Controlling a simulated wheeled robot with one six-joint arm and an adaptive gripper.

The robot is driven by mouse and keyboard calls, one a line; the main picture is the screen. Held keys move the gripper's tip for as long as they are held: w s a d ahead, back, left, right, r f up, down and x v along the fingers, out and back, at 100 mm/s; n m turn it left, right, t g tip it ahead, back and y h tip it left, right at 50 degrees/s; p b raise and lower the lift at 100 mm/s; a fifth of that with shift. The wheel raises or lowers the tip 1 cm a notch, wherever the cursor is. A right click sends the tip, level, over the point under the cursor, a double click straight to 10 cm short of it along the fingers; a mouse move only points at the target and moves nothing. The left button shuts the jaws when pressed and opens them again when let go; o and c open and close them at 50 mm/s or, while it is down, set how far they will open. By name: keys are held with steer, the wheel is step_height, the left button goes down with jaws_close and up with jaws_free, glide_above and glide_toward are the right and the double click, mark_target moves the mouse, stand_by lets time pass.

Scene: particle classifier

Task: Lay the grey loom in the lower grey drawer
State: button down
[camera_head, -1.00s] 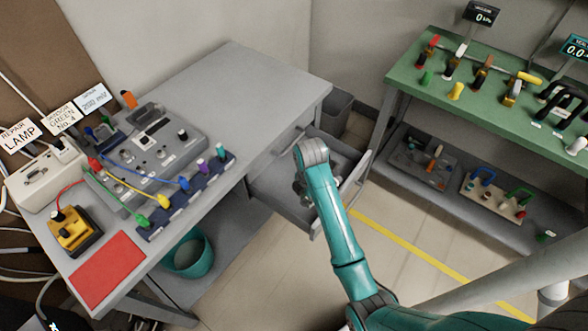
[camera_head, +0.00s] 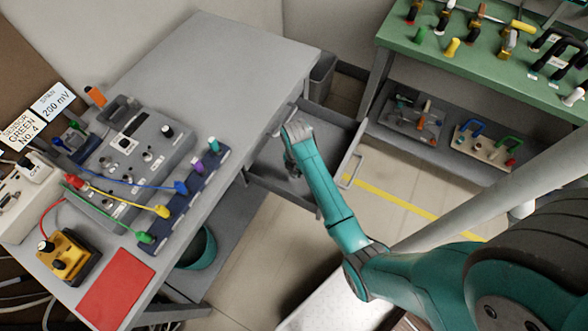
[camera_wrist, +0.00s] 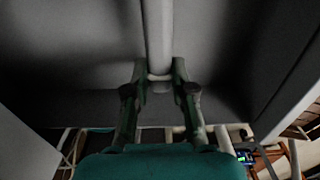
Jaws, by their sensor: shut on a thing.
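The lower grey drawer (camera_head: 333,176) is pulled out from under the grey bench in the head view. My gripper (camera_head: 291,160) is over the drawer's inside, partly hidden by my own wrist. In the wrist view my gripper (camera_wrist: 160,78) is shut on a smooth grey rod-like length, which I take to be the grey loom (camera_wrist: 158,35). It runs up the picture from between the fingertips, with dark grey drawer surfaces behind it. I cannot tell whether the loom touches the drawer's floor. Its ends are not clear.
The grey bench (camera_head: 225,75) stands left of the drawer, with instruments and coloured leads on it. A teal bin (camera_head: 197,248) is under the bench. A green-topped table (camera_head: 455,55) with a lower shelf stands at the right. Clear floor lies in front of the drawer.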

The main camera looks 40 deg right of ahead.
steer(key=shift+f, duration=2.6)
steer(key=shift+f, duration=0.1)
steer(key=c, duration=1)
jaws_free()
step_height(320, 180, up, 12)
steer(key=shift+r, duration=0.1)
